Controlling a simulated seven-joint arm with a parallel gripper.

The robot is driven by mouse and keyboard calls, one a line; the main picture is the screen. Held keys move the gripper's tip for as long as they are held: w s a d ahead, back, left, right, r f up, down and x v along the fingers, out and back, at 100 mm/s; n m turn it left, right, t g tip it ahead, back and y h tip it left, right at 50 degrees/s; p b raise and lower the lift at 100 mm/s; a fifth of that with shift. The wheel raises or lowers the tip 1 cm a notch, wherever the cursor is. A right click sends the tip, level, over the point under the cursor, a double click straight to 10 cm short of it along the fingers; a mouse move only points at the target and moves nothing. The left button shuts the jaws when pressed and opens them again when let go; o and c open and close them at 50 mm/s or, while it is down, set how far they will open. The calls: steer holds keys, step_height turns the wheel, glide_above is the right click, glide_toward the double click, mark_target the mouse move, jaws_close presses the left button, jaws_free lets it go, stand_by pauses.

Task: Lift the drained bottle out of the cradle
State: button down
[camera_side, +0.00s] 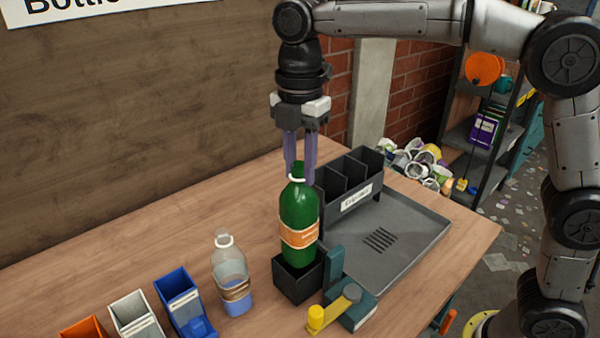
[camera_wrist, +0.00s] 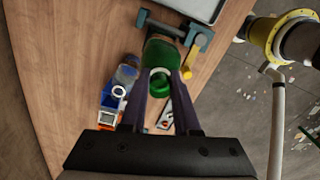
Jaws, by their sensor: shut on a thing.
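A green bottle (camera_side: 299,215) with an orange label stands upright in a small black cradle (camera_side: 297,283) on the bench. Its lower end is hidden inside the cradle walls. My gripper (camera_side: 300,172) comes straight down from above and is shut on the top of the bottle, near its pale neck ring. In the wrist view, the fingers of my gripper (camera_wrist: 162,92) lie on both sides of the neck of the green bottle (camera_wrist: 162,54). Whether the bottle holds any liquid cannot be told.
Blue (camera_side: 180,299), white (camera_side: 133,314) and orange (camera_side: 82,328) bins stand at the front left. A teal fixture with a yellow-knobbed lever (camera_side: 335,306) adjoins the cradle. A grey tray (camera_side: 408,232) and a black divided caddy (camera_side: 349,187) stand behind.

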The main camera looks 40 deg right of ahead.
steer(key=shift+r, duration=0.1)
steer(key=shift+r, duration=1.55)
